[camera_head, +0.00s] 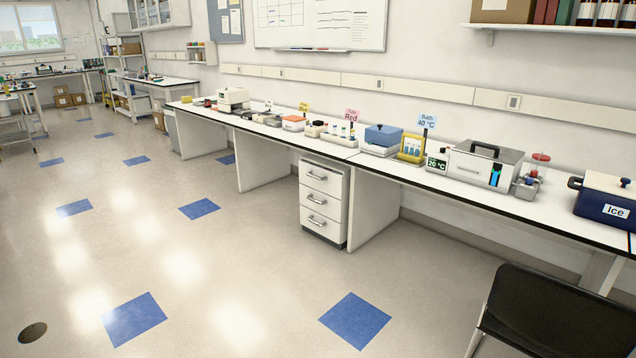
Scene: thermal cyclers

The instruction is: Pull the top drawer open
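A white drawer unit (322,202) stands on the floor under the long bench, near the middle of the view. It has three drawers stacked one above another, each with a silver bar handle. The top drawer (321,180) looks shut, its front in line with the two below. Its handle (316,175) faces the open floor. The middle drawer (319,201) and the bottom drawer (320,222) also look shut. Neither of my grippers shows in the view.
The bench (420,178) runs along the wall with lab devices on top. A bench panel (374,210) stands just right of the drawer unit. A black chair (545,315) is at the lower right. The floor (250,260) before the drawers is clear.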

